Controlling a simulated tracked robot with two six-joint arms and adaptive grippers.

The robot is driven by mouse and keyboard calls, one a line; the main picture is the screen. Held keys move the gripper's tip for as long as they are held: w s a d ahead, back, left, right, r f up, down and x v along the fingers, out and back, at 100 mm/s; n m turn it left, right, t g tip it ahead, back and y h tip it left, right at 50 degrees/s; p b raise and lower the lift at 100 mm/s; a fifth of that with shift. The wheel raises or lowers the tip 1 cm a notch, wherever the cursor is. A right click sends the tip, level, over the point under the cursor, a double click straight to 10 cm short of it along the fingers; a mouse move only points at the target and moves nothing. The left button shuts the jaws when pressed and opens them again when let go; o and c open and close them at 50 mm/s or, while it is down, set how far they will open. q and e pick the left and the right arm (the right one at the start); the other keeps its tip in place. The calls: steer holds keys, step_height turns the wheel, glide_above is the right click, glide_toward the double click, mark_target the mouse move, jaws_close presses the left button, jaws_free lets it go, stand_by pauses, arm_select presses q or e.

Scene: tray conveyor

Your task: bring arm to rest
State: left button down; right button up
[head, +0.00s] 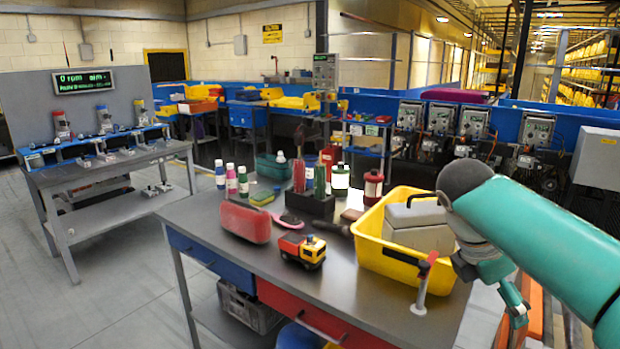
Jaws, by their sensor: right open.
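My right arm comes in from the right as a large teal link. It bends down at a dark grey joint to my right gripper (514,303), which hangs low beside the right edge of the grey table (345,292). A teal finger shows, with nothing seen held in it; the gripper is open. The yellow bin (388,262) on the table is left of the gripper and apart from it. My left gripper is not in view.
A grey case (420,228) sits in the yellow bin. A red-topped upright tool (425,280) stands at the table's right edge, near my arm. A toy truck (303,250), a red case (245,221) and several bottles are farther left. The table's front is clear.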

steer(key=a+f+m+y+p, duration=0.15)
steer(key=a+f, duration=0.25)
steer(key=f, duration=0.5)
steer(key=w+a+f+m+y, duration=0.1)
steer(key=a+f+m+y, duration=0.1)
steer(key=a+f, duration=0.5)
steer(key=a+f+m+y+p, duration=0.1)
steer(key=a+f+y, duration=0.1)
steer(key=f, duration=1)
steer(key=s+a+f+m+y+p, duration=0.1)
steer(key=s+a+f+m+y, duration=0.1)
steer(key=s+a+f+m, duration=0.2)
steer(key=s+a+f+m+y+p, duration=0.2)
steer(key=s+a+f+m, duration=0.1)
steer(key=s+f+m, duration=0.8)
steer(key=s+m, duration=0.1)
steer(key=s, duration=0.3)
steer(key=shift+s+a, duration=0.35)
steer(key=shift+a, duration=0.05)
